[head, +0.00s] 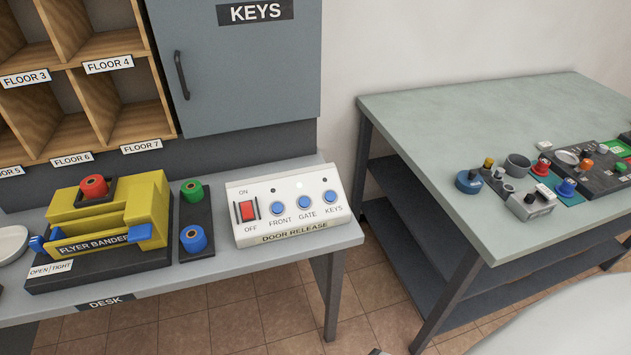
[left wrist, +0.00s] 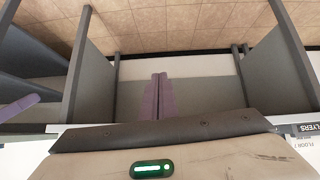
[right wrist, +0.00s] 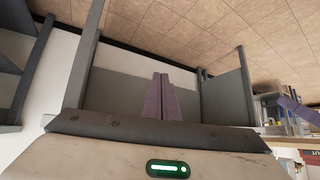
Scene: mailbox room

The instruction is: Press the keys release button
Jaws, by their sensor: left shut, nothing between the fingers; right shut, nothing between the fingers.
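The white door release box (head: 289,206) sits at the right end of the desk. It has a red on/off switch (head: 247,211) at its left and three blue buttons labelled FRONT, GATE and KEYS. The keys button (head: 330,196) is the rightmost one, with a small dark dot above it. The grey KEYS cabinet (head: 245,75) hangs above the desk with its door shut. My left gripper (left wrist: 158,78) shows in the left wrist view, fingers together and empty. My right gripper (right wrist: 160,78) shows in the right wrist view, also shut and empty. Neither gripper shows in the head view.
A yellow flyer bander (head: 110,222) and a dark strip with green and blue rolls (head: 194,239) stand left of the box. Wooden pigeonholes (head: 85,75) are behind. A green-topped table (head: 440,130) with several small devices stands right, across a floor gap.

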